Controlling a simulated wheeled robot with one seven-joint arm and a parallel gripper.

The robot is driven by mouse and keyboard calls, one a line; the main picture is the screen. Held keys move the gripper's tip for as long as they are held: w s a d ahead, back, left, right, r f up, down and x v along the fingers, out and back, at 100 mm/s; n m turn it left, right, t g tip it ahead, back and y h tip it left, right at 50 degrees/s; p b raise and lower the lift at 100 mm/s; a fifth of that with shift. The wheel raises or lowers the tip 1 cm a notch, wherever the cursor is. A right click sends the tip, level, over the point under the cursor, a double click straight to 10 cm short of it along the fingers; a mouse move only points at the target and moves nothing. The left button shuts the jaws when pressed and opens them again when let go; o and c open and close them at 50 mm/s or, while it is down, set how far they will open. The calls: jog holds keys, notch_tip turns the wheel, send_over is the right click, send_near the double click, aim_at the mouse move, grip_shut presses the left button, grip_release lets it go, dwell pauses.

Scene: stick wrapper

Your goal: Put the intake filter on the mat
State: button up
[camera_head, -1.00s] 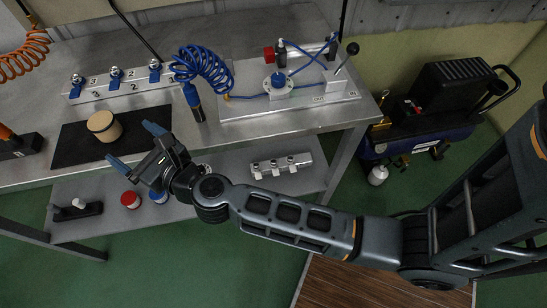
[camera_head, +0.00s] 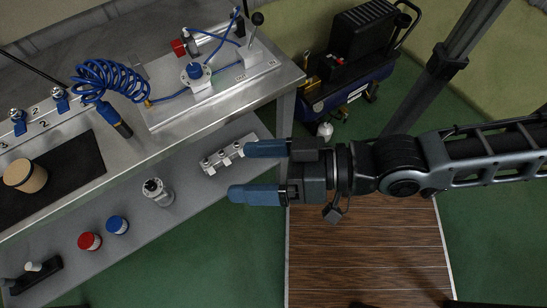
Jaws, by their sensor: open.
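A short tan cylinder (camera_head: 26,176), which looks like the intake filter, stands upright on the black mat (camera_head: 76,164) on the bench at the left. The left part of the mat runs out of view. My gripper (camera_head: 248,172) is open and empty, its two blue fingers apart and pointing left. It is well to the right of the cylinder and mat, and in the picture it lies over the right end of the lower shelf and the floor.
The lower shelf (camera_head: 185,226) holds a grey fitting (camera_head: 157,191), a blue-capped jar (camera_head: 117,225), a red-capped jar (camera_head: 89,241) and a metal manifold (camera_head: 222,157). A coiled blue hose (camera_head: 108,78) and a valve panel (camera_head: 212,90) occupy the bench top. A compressor (camera_head: 352,75) stands behind.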

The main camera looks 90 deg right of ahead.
jog(key=s+n, duration=0.1)
jog(key=s+r+n, duration=0.1)
jog(key=n, duration=0.1)
jog(key=s+r+n+g, duration=0.1)
jog(key=n, duration=0.1)
jog(key=shift+s+a+r+y, duration=0.1)
jog(key=shift+s+r+y, duration=0.05)
jog(key=shift+s+y, duration=0.15)
jog(key=shift+c, duration=0.3)
dwell(1.8)
